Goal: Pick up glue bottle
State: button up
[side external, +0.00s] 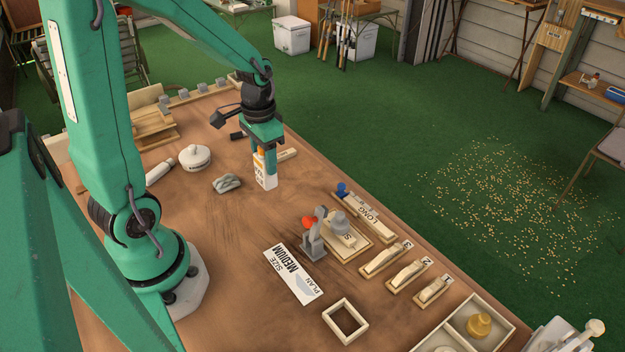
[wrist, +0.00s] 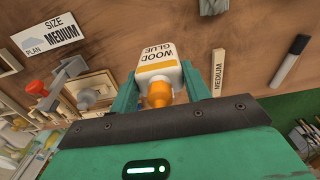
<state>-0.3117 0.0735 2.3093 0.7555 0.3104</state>
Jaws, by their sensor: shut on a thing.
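The glue bottle (side external: 265,171) is white with an orange cap and stands upright over the wooden table in the side view. In the wrist view the bottle (wrist: 158,71) reads "WOOD GLUE", and its orange cap points toward my palm. My gripper (side external: 264,150) comes down from above and is shut on the bottle's upper part. In the wrist view the fingers of my gripper (wrist: 158,88) press on both sides of the bottle. I cannot tell whether the bottle's base touches the table.
A wooden strip (side external: 287,155) lies right behind the bottle, and a grey object (side external: 227,183) lies to its left. A clamp (side external: 314,238), wooden blocks and a "PLAN SIZE MEDIUM" card (side external: 293,274) are nearer the front. Bare table lies between.

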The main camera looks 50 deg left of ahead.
jog(key=s+d+r, duration=0.2)
jog(key=d+r, duration=0.4)
jog(key=d, duration=0.5)
jog(key=shift+s+r, duration=0.25)
jog(key=shift+r, duration=0.05)
